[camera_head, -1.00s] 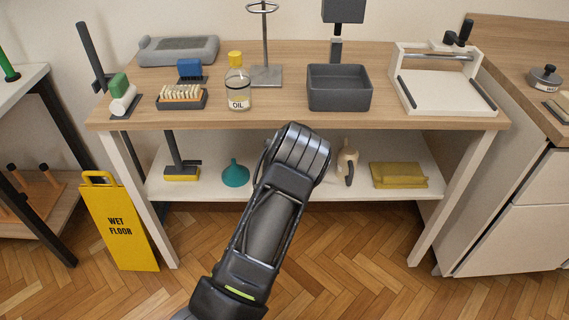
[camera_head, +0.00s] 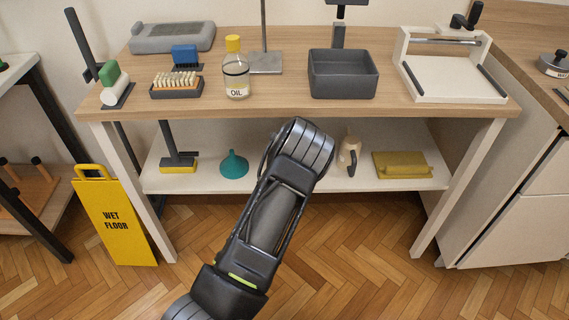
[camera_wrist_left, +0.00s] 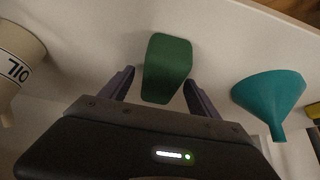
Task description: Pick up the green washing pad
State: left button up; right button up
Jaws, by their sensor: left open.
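The green washing pad (camera_wrist_left: 167,68) shows in the left wrist view, on the white lower shelf. In the head view my arm hides that spot. My left gripper (camera_wrist_left: 160,76) is open, with one finger on each side of the pad's near part. The right finger is close to the pad's edge, and a small gap shows at the left finger. I cannot tell whether either finger touches it. In the head view my left arm reaches down to the lower shelf and hides the gripper. My right gripper is not in view.
On the lower shelf (camera_head: 210,184), a teal funnel (camera_head: 234,165) and a beige jug (camera_head: 348,157) flank my arm. The tabletop (camera_head: 290,98) overhangs the shelf. A yellow wet-floor sign (camera_head: 115,218) stands left.

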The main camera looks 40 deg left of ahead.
pick_arm(q)
jog(key=shift+c, duration=0.4)
jog(key=c, duration=1.4)
